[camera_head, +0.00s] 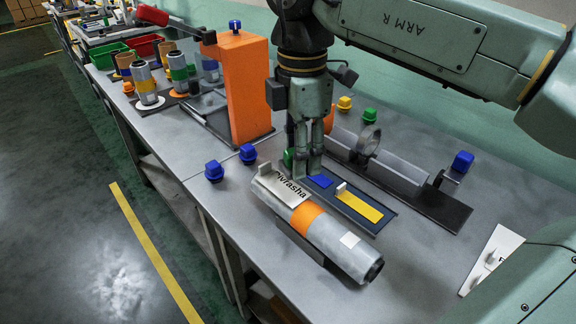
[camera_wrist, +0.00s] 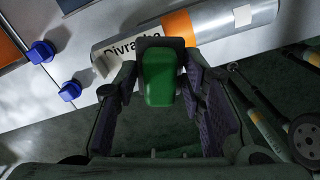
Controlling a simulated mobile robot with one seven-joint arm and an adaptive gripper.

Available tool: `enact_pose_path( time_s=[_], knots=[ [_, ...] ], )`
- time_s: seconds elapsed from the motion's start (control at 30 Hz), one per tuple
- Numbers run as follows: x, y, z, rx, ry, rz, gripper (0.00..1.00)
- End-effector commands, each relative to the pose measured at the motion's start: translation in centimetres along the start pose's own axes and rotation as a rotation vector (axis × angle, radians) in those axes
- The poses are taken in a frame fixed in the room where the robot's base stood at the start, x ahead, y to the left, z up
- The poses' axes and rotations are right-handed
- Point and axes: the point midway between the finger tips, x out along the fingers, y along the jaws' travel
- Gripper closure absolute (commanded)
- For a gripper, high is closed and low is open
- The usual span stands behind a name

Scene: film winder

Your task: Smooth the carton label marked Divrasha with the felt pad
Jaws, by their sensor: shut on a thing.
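The white label marked Divrasha (camera_head: 283,188) lies on the left end of a grey cylindrical roll with an orange band (camera_head: 328,243). Its far-left edge seems to stand up a little. The label also shows in the wrist view (camera_wrist: 122,46), partly hidden by the held piece. My gripper (camera_head: 306,170) is just behind the roll, above the left end of a dark tray (camera_head: 385,215). It is shut on a green block with a dark plate (camera_wrist: 159,78), apparently the felt pad; only a sliver of green shows in the head view. I cannot tell whether it touches the tray.
The tray carries blue and yellow patches and a small upright white peg (camera_head: 341,188). Two blue knobs (camera_head: 214,171) stand left of the roll. An orange press (camera_head: 240,85) stands behind left, a winder (camera_head: 372,142) behind right. The bench front is clear.

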Motion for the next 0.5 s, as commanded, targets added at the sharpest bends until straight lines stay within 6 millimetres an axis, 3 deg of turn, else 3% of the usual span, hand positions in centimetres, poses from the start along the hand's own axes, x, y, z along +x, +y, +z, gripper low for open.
enact_pose_path(
  time_s=[0.27,0.5],
  knots=[
    [0.9,0.1,-0.1,0.0,0.0,0.0,0.91],
    [3.2,0.5,-0.2,0.0,0.0,-0.001,0.91]
  ],
)
